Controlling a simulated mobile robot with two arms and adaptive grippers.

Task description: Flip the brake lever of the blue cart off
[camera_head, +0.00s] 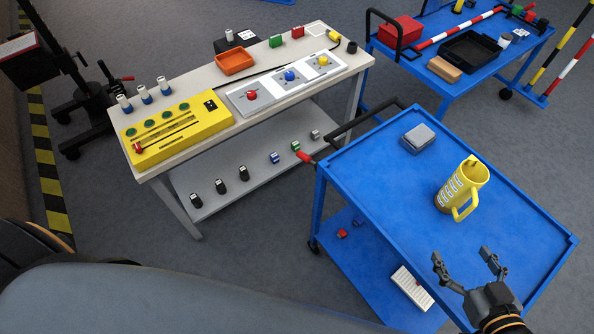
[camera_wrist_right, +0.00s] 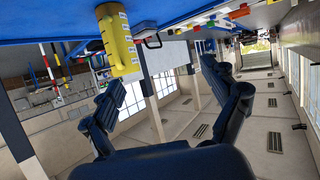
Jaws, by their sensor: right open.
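The blue cart (camera_head: 375,175) stands in the middle right, with a black push handle (camera_head: 352,120) at its left end. A small lever with a red grip (camera_head: 305,156) sticks out at its left corner by the handle; it looks like the brake lever, but its exact setting is too small to tell. My right gripper (camera_head: 463,254) is open and empty above the cart's near right edge, far from that lever. It is also open in the right wrist view (camera_wrist_right: 161,77), where the lever cannot be made out. My left gripper is out of view.
A yellow mug-like container (camera_head: 459,190) and a grey box (camera_head: 418,138) stand on the cart's top. A white workbench (camera_head: 188,84) with a yellow panel (camera_head: 176,130) lies close to the cart's handle side. Another blue cart (camera_head: 480,82) stands behind.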

